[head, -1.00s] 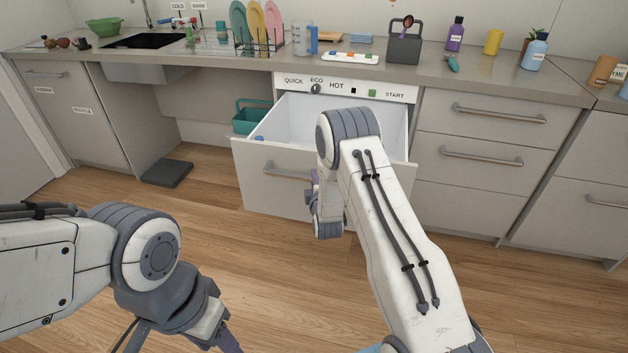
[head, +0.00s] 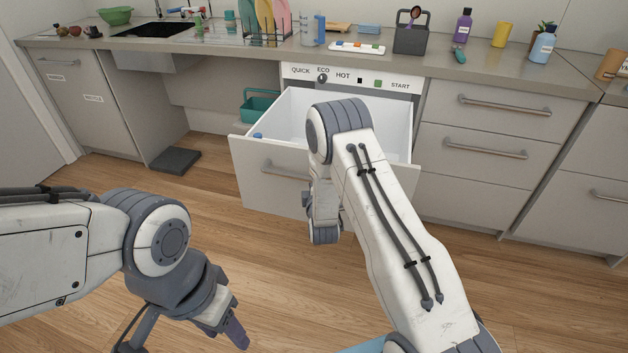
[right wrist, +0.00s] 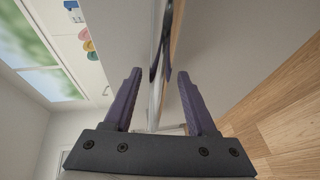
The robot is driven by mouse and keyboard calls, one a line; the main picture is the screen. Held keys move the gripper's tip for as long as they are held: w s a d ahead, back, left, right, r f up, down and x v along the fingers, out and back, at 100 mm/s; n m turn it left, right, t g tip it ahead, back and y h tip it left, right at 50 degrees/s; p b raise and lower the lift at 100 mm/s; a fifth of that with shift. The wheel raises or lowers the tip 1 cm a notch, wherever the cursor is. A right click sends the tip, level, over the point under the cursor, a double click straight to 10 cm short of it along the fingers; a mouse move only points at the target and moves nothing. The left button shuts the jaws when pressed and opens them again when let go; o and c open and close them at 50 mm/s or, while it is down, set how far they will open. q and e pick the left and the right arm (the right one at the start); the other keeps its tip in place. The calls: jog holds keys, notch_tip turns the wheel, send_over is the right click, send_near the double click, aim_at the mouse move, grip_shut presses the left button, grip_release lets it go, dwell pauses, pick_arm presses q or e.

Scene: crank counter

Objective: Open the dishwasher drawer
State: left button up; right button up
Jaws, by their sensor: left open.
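The dishwasher drawer (head: 255,188) is pulled well out, its white inside showing below the control panel (head: 350,78). Its bar handle (head: 272,168) is on the front, partly hidden behind my right arm. My right gripper (right wrist: 160,75) is at the drawer front. In the right wrist view its purple fingers stand apart, with the metal handle bar (right wrist: 157,85) running between them and gaps on both sides. Contact with the bar cannot be told. My left gripper (head: 236,334) is open and empty, low over the floor, away from the drawer.
Drawers with bar handles (head: 505,106) are to the right. A teal basket (head: 258,106) stands in the open bay left of the dishwasher, and a dark flat pad (head: 174,160) lies on the floor. Wooden floor before the drawer is clear.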

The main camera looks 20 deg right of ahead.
jog(key=v, duration=1)
jog(key=shift+s, duration=0.25)
